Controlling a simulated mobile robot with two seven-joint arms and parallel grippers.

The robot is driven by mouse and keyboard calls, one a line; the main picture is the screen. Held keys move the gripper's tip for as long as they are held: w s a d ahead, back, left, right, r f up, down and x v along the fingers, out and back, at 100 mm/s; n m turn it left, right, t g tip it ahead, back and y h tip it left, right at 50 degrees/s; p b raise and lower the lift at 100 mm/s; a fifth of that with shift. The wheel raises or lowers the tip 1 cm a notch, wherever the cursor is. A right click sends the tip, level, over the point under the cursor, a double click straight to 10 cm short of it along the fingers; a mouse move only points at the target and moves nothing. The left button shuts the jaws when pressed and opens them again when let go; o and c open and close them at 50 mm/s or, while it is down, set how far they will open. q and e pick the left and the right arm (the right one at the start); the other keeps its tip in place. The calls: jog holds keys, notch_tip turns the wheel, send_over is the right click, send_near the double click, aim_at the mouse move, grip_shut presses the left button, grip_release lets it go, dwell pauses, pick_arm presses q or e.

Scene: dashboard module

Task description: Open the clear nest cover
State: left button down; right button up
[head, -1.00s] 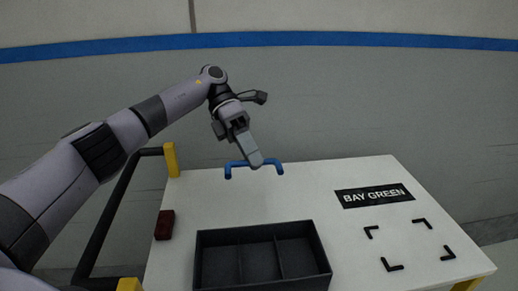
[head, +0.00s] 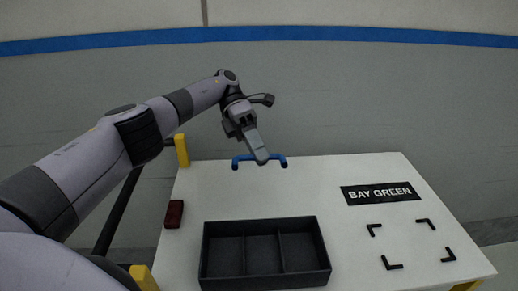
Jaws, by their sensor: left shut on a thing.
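A blue handle bar (head: 243,159) with bent ends shows at the back edge of the white table in the head view. My left gripper (head: 261,157) comes down over the middle of this bar and is shut on it. The gripper hides the bar's centre. The clear cover's panel cannot be made out, so I cannot tell its tilt. A black tray (head: 265,283) with three compartments sits at the front of the table, and it looks empty. My right gripper is not in view.
The white table (head: 300,185) is bare between handle and tray. A dark red block (head: 174,214) lies at its left edge. A "BAY GREEN" label (head: 380,194) and black corner marks (head: 393,266) are at the right. A yellow post (head: 181,150) stands at back left.

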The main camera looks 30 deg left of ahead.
pick_arm(q)
jog(key=shift+s+f, duration=0.15)
jog(key=shift+f, duration=0.4)
jog(key=c, duration=1.1)
grip_release()
jog(key=shift+r, duration=0.2)
